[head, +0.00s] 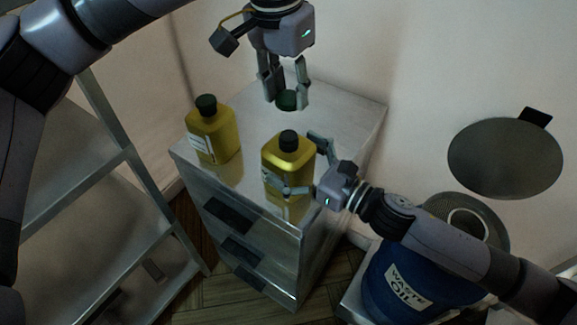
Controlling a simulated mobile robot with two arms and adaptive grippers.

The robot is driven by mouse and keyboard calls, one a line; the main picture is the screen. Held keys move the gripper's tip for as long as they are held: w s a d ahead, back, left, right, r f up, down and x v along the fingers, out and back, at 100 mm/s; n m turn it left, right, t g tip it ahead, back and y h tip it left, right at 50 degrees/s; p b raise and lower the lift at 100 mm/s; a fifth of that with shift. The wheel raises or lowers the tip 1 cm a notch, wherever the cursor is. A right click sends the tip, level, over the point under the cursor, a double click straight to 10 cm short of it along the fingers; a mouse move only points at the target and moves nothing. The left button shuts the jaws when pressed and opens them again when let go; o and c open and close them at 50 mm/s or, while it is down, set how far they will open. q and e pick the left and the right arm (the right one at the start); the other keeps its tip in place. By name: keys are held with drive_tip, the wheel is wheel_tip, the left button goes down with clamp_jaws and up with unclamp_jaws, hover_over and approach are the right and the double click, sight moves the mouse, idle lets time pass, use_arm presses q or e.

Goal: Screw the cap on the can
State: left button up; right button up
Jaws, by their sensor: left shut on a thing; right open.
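A yellow can (289,166) with a dark top stands upright near the front edge of the metal cabinet's top. I cannot tell whether that top is a bare neck or a cap. My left gripper (287,97) is shut on a dark green cap (287,100), held behind the can in the picture and apart from it. My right gripper (307,166) is open at the can's right side, one finger behind it and one across its lower front. I cannot tell whether the fingers touch it. A second yellow can (214,135) with a dark cap stands to the left.
The cabinet top (345,110) is clear at the back right. A metal shelf rack (75,180) stands at the left. A blue waste oil drum (415,290) stands low at the right, under my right arm. A round dark disc (505,158) with a tab is by the right wall.

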drive_tip(key=shift+w+a, duration=0.3)
drive_tip(key=shift+a, duration=0.05)
drive_tip(key=shift+c, duration=0.5)
drive_tip(key=c, duration=1.7)
use_arm(q)
drive_tip(key=shift+f, duration=2.45)
use_arm(e)
drive_tip(key=shift+o, duration=0.2)
